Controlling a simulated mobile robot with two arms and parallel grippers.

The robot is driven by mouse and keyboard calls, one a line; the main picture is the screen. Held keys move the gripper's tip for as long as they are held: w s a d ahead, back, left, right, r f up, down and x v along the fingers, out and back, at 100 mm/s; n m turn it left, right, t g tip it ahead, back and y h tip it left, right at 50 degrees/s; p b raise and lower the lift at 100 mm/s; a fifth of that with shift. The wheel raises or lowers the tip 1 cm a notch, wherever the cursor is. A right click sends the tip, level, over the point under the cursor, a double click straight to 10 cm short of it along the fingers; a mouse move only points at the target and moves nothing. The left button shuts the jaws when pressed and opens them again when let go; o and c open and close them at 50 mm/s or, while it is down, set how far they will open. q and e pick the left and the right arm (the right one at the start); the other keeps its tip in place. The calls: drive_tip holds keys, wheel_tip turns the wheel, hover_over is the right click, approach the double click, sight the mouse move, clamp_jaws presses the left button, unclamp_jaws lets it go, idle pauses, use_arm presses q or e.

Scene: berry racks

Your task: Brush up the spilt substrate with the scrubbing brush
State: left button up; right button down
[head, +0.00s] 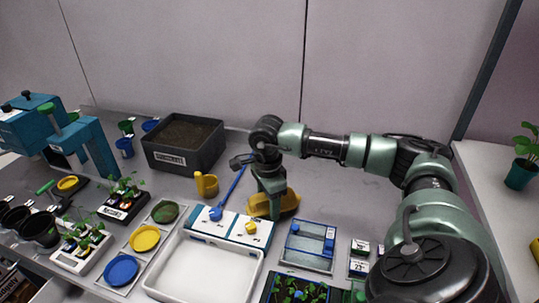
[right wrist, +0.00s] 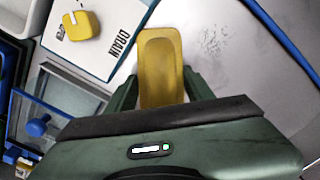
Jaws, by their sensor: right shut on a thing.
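The yellow scrubbing brush (head: 288,202) is between the fingers of my right gripper (head: 268,192), which is shut on it, at the middle of the bench. In the right wrist view the yellow body of the brush (right wrist: 160,62) sticks out ahead of the gripper (right wrist: 160,95). A patch of fine dark specks, the spilt substrate (right wrist: 213,42), lies on the grey bench just beside the brush in that view, apart from it. I cannot make out the specks in the head view. The brush's bristles are hidden. My left gripper is not in view.
A long blue-handled tool (head: 236,184) lies left of the brush, near a yellow scoop-like cup (head: 206,185). A dark substrate tub (head: 190,159) stands behind. White-and-blue boxes (head: 243,230), a white tray (head: 199,274) and a blue-edged glass box (head: 308,246) stand in front.

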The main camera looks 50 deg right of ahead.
drive_tip(key=shift+s+a+r+p, duration=0.15)
drive_tip(key=shift+a+p, duration=0.05)
drive_tip(key=shift+a, duration=0.2)
drive_tip(key=shift+s+a+r+p, duration=0.1)
drive_tip(key=shift+a+p, duration=0.1)
drive_tip(key=shift+a, duration=0.2)
drive_tip(key=r+p, duration=0.2)
drive_tip(key=r, duration=0.3)
drive_tip(key=shift+a+p, duration=0.25)
drive_tip(key=shift+p, duration=0.15)
drive_tip(key=shift+s+r, duration=0.1)
drive_tip(key=shift+r, duration=0.1)
drive_tip(key=shift+a+r, duration=0.1)
drive_tip(key=shift+r, duration=0.05)
drive_tip(key=shift+d+r, duration=0.2)
drive_tip(key=shift+d+r+p, duration=0.1)
drive_tip(key=shift+r+p, duration=0.25)
drive_tip(key=shift+p, duration=0.1)
wheel_tip(320, 180, up, 2)
drive_tip(key=shift+r+p, duration=0.1)
drive_tip(key=shift+p, duration=0.4)
